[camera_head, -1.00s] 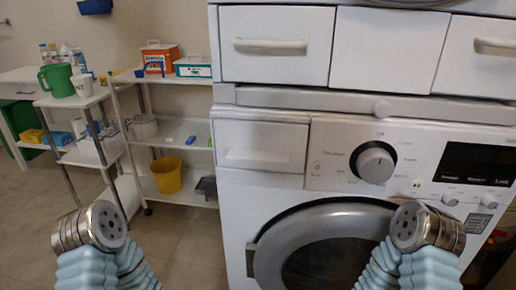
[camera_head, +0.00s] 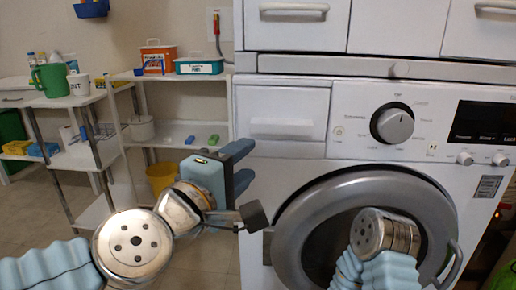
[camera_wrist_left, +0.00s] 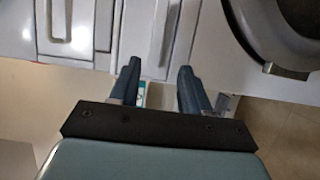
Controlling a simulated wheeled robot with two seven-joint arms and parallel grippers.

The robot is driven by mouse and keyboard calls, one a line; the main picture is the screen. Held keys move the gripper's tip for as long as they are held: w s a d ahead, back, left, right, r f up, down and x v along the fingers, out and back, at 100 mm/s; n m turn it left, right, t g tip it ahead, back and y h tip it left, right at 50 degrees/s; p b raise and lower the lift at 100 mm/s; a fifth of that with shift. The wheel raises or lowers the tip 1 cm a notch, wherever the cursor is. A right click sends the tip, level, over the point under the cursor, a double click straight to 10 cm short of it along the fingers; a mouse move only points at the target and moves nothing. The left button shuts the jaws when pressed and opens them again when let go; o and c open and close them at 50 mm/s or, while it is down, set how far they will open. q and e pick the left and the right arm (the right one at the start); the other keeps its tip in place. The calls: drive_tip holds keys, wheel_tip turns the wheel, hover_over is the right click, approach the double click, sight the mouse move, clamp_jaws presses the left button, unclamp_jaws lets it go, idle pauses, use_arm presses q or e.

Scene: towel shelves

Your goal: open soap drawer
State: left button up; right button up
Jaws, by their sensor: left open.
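The soap drawer (camera_head: 283,112) is the white panel with a recessed grip at the upper left of the washing machine's front. It looks shut, flush with the front. My left gripper (camera_head: 248,165) is open and empty, just below and left of the drawer in the head view, apart from it as far as I can tell. In the left wrist view the two blue fingers (camera_wrist_left: 160,78) are spread, with white machine panels beyond them; I cannot tell which panel is the drawer. My right arm shows before the round door, but its gripper is not in view.
The round door (camera_head: 365,190) sits right of my left gripper. A dial (camera_head: 392,123) is right of the drawer. White shelves (camera_head: 180,80) with boxes and a yellow bucket (camera_head: 162,178) stand at the left. Handled drawers (camera_head: 294,22) are above the machine.

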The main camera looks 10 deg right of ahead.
sight(281, 131)
use_arm(q)
drive_tip(key=x, duration=1.3)
drive_tip(key=shift+w+d+r, duration=0.1)
drive_tip(key=shift+w+d, duration=0.1)
drive_tip(key=shift+d, duration=0.1)
clamp_jaws()
